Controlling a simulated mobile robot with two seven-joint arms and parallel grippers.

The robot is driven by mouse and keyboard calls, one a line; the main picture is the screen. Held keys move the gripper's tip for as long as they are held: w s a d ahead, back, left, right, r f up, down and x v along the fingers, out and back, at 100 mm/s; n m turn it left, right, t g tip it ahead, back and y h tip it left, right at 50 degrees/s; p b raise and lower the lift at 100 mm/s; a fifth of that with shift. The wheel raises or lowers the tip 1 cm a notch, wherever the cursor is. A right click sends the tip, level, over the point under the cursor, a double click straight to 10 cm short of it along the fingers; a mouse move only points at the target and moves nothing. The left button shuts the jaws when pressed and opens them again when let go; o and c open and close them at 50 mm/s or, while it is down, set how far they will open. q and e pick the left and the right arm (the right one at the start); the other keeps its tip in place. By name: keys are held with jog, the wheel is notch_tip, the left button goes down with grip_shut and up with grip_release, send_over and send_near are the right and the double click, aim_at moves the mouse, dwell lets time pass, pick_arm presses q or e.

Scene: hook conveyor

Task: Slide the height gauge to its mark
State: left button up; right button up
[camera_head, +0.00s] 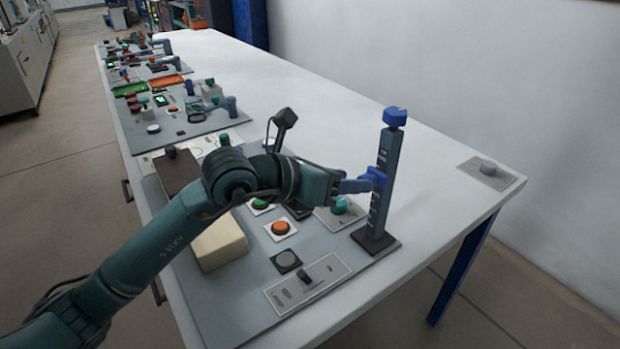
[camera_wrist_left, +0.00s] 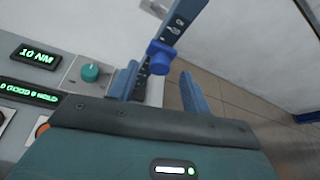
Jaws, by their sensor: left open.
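The height gauge is a dark upright post (camera_head: 383,190) with white marks, a blue cap (camera_head: 395,117) on top and a square dark foot (camera_head: 375,240). Its blue slider (camera_head: 373,177) sits about midway up the post. My left gripper (camera_head: 362,185) is at the slider's height, reaching in from the left. In the left wrist view the left gripper (camera_wrist_left: 160,82) is open, with the post and the blue slider (camera_wrist_left: 160,54) showing between or just beyond its fingers. I cannot tell whether a finger touches the slider. My right gripper is not in view.
A separate knob plate (camera_head: 488,169) lies at the table's right corner.

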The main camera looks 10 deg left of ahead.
pick_arm(q)
jog(key=b+v, duration=0.1)
jog(key=v, duration=0.8)
jog(key=shift+s+a, duration=0.15)
jog(key=shift+a, duration=0.05)
jog(key=shift+r, duration=0.1)
